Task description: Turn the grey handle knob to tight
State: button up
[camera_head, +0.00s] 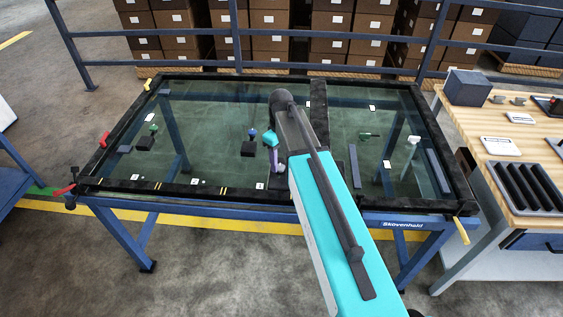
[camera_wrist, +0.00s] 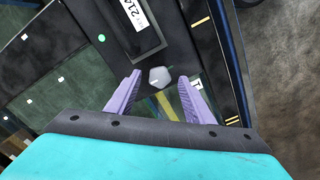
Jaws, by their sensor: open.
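A pale grey, many-sided knob (camera_wrist: 160,77) shows in the wrist view, just beyond and between the fingertips of my gripper (camera_wrist: 159,78). The two purple fingers are open, one on each side, with a visible gap to the knob. Whether the knob is level with the tips I cannot tell. In the head view my gripper (camera_head: 277,165) hangs over the glass-topped frame (camera_head: 215,155), left of my teal arm. I cannot make out the knob beneath it there. A pale knob (camera_head: 413,140) on a stem stands at the right of the frame; whether it is the same one is unclear.
A green knob (camera_head: 153,130) and a blue knob (camera_head: 252,133) stand on dark blocks to the left. A red handle (camera_head: 64,190) sits at the left corner, a yellow one (camera_head: 462,231) at the right. A wooden bench (camera_head: 462,118) adjoins the right side.

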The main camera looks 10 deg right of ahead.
jog(key=shift+f, duration=0.9)
jog(key=c, duration=1)
jog(key=shift+c, duration=0.2)
